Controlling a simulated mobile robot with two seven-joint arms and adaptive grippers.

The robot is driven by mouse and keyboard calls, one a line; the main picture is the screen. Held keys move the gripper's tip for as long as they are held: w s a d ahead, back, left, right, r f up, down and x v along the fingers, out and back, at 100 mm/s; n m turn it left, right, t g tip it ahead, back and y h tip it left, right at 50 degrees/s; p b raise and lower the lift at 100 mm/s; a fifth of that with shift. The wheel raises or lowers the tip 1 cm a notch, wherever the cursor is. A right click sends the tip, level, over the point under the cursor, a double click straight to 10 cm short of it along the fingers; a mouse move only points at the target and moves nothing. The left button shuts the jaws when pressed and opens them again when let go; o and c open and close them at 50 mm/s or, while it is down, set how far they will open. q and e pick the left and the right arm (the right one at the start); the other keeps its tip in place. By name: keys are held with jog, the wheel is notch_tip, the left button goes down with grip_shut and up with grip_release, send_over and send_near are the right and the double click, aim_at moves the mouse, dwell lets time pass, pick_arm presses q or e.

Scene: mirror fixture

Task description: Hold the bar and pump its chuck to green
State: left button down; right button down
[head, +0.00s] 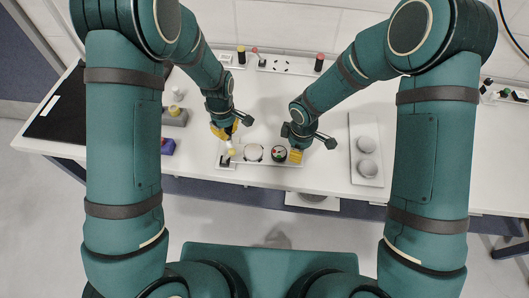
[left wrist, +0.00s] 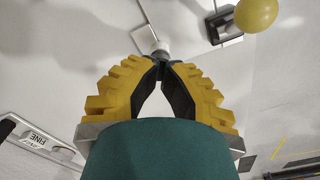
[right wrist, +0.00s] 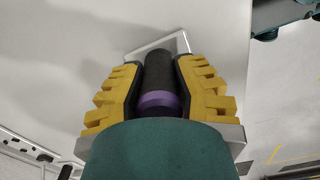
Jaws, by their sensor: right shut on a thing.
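My right gripper (right wrist: 165,90) is shut on a black cylindrical bar (right wrist: 165,70) with a purple band, which rises from a pale plate. In the head view the right gripper (head: 296,156) is at the right end of a pale fixture strip, beside a small dark round gauge (head: 279,153) with red and green marks. I cannot read the gauge. My left gripper (left wrist: 163,66) has its fingertips together with nothing visible between them. A small whitish knob (left wrist: 160,46) shows just beyond the tips. In the head view the left gripper (head: 222,131) is above the strip's left end. A round pale disc (head: 253,153) sits mid-strip.
A tray (head: 355,125) with two grey round pieces stands to the right. A grey block (head: 175,117) and a purple-blue block (head: 167,147) stand to the left. A black mat (head: 60,112) covers the table's far left. A rail with knobs (head: 290,67) runs along the back.

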pick_arm(q)
jog(key=shift+f, duration=0.8)
jog(key=shift+r, duration=2.3)
jog(key=shift+f, duration=0.1)
dwell(1.1)
dwell(0.7)
dwell(2.2)
